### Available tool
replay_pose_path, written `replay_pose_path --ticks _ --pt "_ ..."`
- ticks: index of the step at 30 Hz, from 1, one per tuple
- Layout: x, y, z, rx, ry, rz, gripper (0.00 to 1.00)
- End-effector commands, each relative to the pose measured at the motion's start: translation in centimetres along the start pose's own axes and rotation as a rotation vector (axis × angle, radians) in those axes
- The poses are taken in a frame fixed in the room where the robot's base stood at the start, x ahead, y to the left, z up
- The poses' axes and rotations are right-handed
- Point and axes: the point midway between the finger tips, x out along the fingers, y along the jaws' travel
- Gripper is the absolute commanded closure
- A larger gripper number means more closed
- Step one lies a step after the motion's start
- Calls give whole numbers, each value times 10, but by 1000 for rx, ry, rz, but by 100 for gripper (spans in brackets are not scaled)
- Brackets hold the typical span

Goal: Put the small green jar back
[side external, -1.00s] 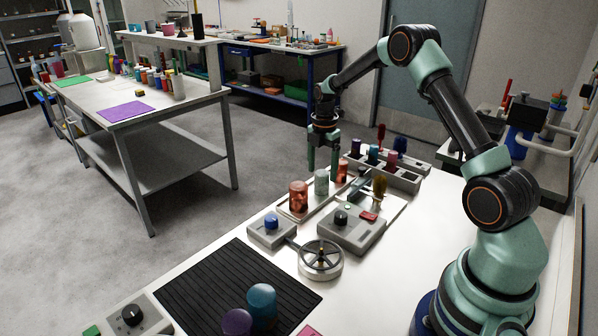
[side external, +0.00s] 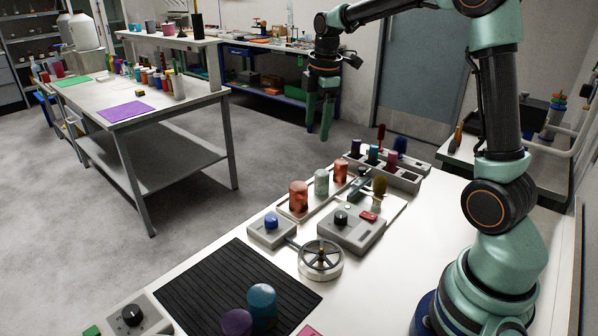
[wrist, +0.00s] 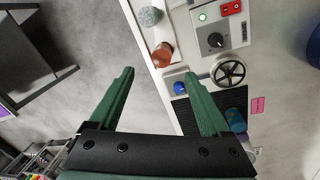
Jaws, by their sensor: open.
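The small pale green jar (side external: 321,183) stands upright in a shallow pale tray (side external: 300,215), between two reddish-orange jars, one in front (side external: 298,196) and one behind (side external: 341,172). The green jar also shows in the wrist view (wrist: 151,15), at the top, with a reddish jar (wrist: 162,54) below it. My gripper (side external: 319,137) is open and empty, raised well above the tray's level. In the wrist view its two green fingers (wrist: 160,73) are spread, with floor and the table edge between them. Nothing is held.
Beside the tray are a control box with a knob and red switch (side external: 352,228), a blue-knobbed box (side external: 271,230) and a handwheel (side external: 320,260). A grey rack with colored items (side external: 402,180) stands behind. A black ribbed mat (side external: 215,285) holds a teal and a purple object.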

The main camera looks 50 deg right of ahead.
Motion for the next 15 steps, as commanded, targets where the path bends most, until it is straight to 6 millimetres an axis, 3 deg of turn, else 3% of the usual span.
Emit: replay_pose_path --ticks 1,6,15 --pt "-14 -14 -9 73 10 30 19" --pt "-43 -59 -30 352 63 104 19" --pt "-59 -143 -49 830 222 173 19"
